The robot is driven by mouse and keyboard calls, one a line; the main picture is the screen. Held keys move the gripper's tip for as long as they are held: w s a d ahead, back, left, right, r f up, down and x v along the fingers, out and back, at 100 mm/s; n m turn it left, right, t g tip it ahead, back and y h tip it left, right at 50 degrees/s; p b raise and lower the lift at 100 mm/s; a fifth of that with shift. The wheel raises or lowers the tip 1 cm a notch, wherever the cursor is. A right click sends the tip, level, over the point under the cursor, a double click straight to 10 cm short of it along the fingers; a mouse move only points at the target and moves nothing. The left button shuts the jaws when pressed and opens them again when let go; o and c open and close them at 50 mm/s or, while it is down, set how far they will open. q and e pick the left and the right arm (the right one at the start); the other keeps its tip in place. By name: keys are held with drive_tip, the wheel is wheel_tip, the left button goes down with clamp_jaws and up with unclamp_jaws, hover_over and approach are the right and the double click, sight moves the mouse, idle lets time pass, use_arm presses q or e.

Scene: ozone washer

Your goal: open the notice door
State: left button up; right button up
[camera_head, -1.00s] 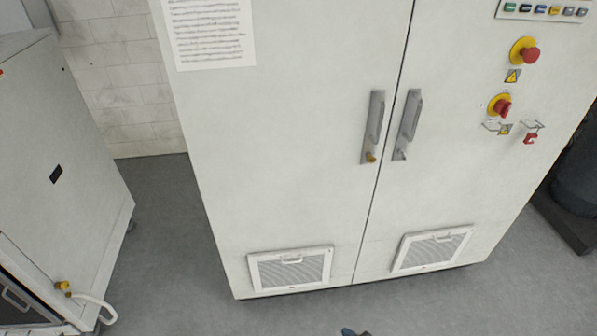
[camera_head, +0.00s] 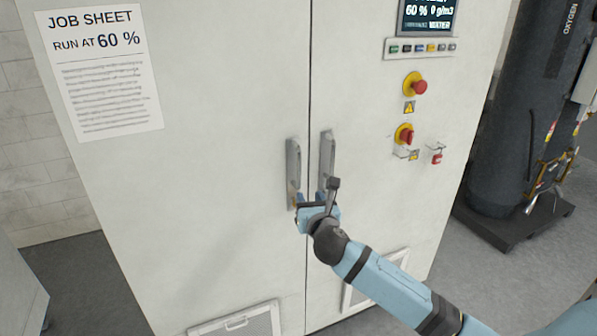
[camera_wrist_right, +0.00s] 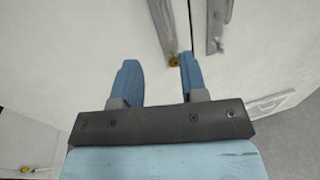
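The notice door (camera_head: 220,170) is the cabinet's left door, with a job sheet (camera_head: 100,72) on it, and looks shut. Its grey upright handle (camera_head: 293,163) is beside the centre seam and also shows in the wrist view (camera_wrist_right: 163,25). A small brass-coloured piece (camera_wrist_right: 174,61) sits at the handle's lower end; in the head view my gripper mostly hides it. My right gripper (camera_head: 309,196) is in front of the lower handle. In the wrist view its two blue fingers (camera_wrist_right: 158,68) are apart with nothing between them, the brass piece just beyond the right fingertip. My left gripper is out of view.
The right door's handle (camera_head: 327,155) stands close beside the seam. Red knobs (camera_head: 418,87), a red lock (camera_head: 436,157) and a display panel (camera_head: 428,14) are on the right door. A dark oxygen tank (camera_head: 515,110) stands at right. Grey floor shows at lower left.

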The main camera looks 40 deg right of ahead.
sight(299, 169)
drive_tip(key=shift+n, duration=0.3)
drive_tip(key=x, duration=0.4)
drive_tip(key=r+p+x, duration=0.1)
drive_tip(key=x, duration=0.9)
drive_tip(key=shift+d+r+p, duration=0.3)
drive_tip(key=shift+d, duration=0.1)
clamp_jaws()
